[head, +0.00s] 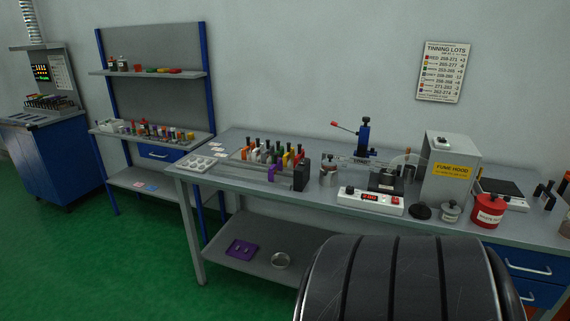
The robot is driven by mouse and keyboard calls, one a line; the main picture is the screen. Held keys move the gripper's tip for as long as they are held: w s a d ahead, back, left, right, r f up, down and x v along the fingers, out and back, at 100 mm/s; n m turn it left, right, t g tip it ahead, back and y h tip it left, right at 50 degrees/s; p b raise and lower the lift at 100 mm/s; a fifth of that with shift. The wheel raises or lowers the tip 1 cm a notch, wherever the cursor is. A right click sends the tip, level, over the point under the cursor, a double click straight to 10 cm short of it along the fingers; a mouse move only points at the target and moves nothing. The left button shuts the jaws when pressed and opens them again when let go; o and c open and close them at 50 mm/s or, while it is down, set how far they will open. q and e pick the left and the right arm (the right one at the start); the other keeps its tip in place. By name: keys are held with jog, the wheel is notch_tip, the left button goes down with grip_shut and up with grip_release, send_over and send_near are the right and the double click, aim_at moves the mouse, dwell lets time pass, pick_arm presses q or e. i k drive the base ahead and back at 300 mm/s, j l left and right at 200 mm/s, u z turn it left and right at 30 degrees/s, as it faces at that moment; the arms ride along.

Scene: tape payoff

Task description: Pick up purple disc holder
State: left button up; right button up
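A purple piece (272,172), which looks like the purple disc holder, sits at the front of a rack on the long grey workbench. It is small in view, and its exact shape is hard to tell. Neither of my grippers is in view.
The workbench (222,172) also holds a white tray (196,163), a controller with a red display (370,200), a fume hood box (447,168) and a red canister (488,211). A shelved bench (150,75) stands behind left. Green floor (90,260) is clear at left.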

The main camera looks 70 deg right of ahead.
aim_at(276, 165)
jog(key=l+z, duration=0.1)
jog(key=z, duration=1.4)
jog(key=i+l+z, duration=0.2)
jog(key=l, duration=0.15)
jog(key=i+l+z, duration=0.2)
jog(key=l, duration=0.15)
